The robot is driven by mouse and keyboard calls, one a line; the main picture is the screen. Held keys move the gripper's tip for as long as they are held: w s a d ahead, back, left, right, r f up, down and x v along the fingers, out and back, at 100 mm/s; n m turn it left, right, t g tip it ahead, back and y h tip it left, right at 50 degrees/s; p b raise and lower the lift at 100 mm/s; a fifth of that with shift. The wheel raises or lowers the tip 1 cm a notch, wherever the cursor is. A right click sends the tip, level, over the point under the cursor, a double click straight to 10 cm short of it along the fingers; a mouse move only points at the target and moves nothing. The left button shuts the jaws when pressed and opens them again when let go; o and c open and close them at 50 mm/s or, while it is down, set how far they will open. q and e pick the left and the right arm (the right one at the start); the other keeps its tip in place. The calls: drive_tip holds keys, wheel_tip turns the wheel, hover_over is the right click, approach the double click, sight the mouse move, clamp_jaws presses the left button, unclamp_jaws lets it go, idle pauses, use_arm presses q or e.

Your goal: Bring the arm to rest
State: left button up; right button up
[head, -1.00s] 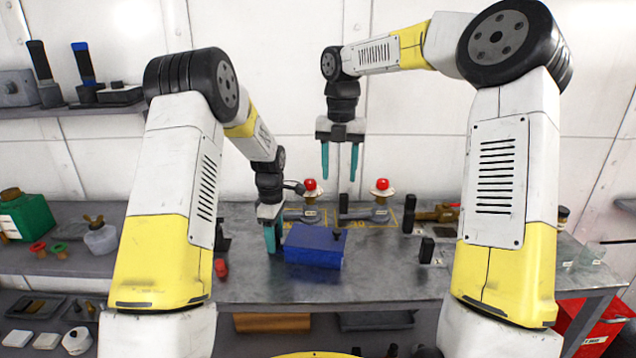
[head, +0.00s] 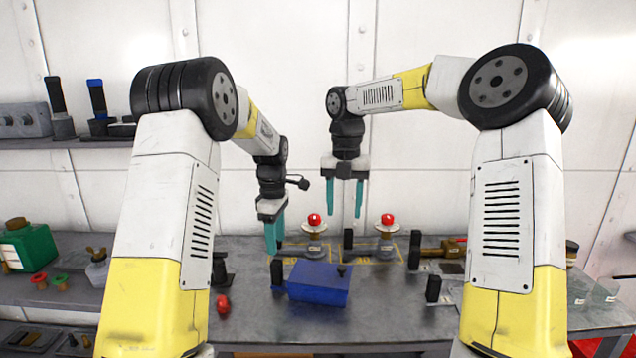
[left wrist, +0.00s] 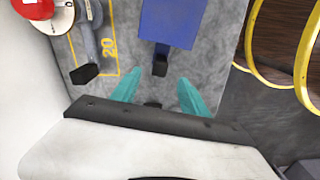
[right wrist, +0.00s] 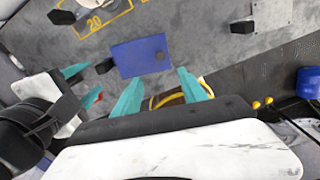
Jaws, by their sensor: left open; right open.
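My left gripper (head: 273,233) hangs above the left part of the grey workbench, just behind and left of a blue box (head: 319,284). Its teal fingers are apart and empty in the left wrist view (left wrist: 158,90), with the box beyond them. My right gripper (head: 345,198) points down, higher up and further right, above the back of the bench. Its fingers are apart and empty in the right wrist view (right wrist: 155,85), where the blue box (right wrist: 142,56) lies below. Neither gripper touches anything.
Two red-topped fixtures (head: 315,222) (head: 387,224) stand in yellow-marked areas at the back of the workbench (head: 390,315). Black upright blocks (head: 433,289) stand to the right. A red object (head: 223,304) lies front left. A green container (head: 28,246) is on the left shelf.

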use_arm(q)
drive_tip(key=s+a+r+m+t+h, duration=0.25)
drive_tip(key=s+r+m, duration=0.55)
drive_tip(key=s+r, duration=0.65)
drive_tip(key=s+m+t, duration=0.3)
drive_tip(key=s+m, duration=0.5)
drive_tip(key=s, duration=0.8)
drive_tip(key=shift+a+r+t, duration=0.15)
drive_tip(key=shift+a+t, duration=0.05)
drive_tip(key=shift+t, duration=0.15)
use_arm(e)
drive_tip(key=s+d+r+m+t+y, duration=0.1)
drive_tip(key=s+d+m+t, duration=0.2)
drive_tip(key=s+m, duration=1)
drive_tip(key=s+d+r+m+t+y, duration=0.1)
drive_tip(key=s+d+m, duration=0.4)
drive_tip(key=s+m, duration=0.9)
drive_tip(key=shift+r+m+t, duration=0.7)
drive_tip(key=shift+m+t, duration=0.4)
drive_tip(key=shift+m, duration=1.8)
